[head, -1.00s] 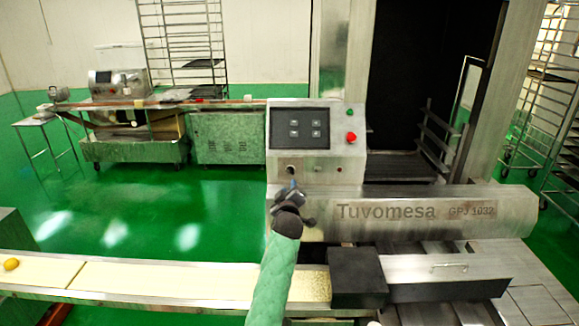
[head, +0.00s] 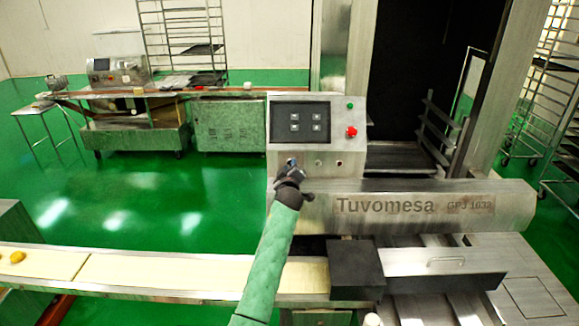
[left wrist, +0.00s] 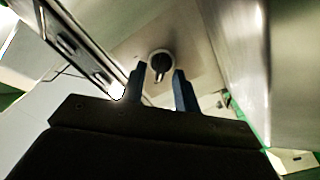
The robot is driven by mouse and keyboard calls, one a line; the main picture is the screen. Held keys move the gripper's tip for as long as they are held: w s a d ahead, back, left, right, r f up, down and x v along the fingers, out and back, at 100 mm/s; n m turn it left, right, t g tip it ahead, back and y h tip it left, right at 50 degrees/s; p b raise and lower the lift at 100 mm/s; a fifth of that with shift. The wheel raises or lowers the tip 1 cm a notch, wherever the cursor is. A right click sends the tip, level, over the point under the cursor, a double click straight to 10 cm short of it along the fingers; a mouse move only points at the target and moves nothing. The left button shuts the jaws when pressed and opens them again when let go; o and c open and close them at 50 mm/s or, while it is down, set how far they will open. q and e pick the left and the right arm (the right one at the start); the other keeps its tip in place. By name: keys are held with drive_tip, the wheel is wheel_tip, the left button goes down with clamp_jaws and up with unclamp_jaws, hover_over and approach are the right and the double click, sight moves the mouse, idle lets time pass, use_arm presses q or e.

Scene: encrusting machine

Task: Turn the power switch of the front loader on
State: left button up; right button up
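The front loader (head: 430,210) is the steel machine marked Tuvomesa at the centre right. Its upright control panel (head: 335,150) has a row of small round controls under the dark screen. My left gripper (head: 292,167) is in front of the leftmost control and mostly hides it. In the left wrist view a dark round switch knob (left wrist: 161,62) with a small pointer sits on the steel panel. My left gripper's two blue fingers (left wrist: 158,76) are open, with the knob showing between and just beyond their tips. Contact cannot be told. My right gripper is not in view.
A red button (head: 351,132) and a green button (head: 350,105) sit on the panel's right side. A conveyor belt (head: 170,276) runs along the front into a black box (head: 355,268). The green floor to the left is open.

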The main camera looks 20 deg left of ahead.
use_arm(q)
drive_tip(key=shift+f, duration=0.1)
drive_tip(key=shift+c, duration=0.4)
clamp_jaws()
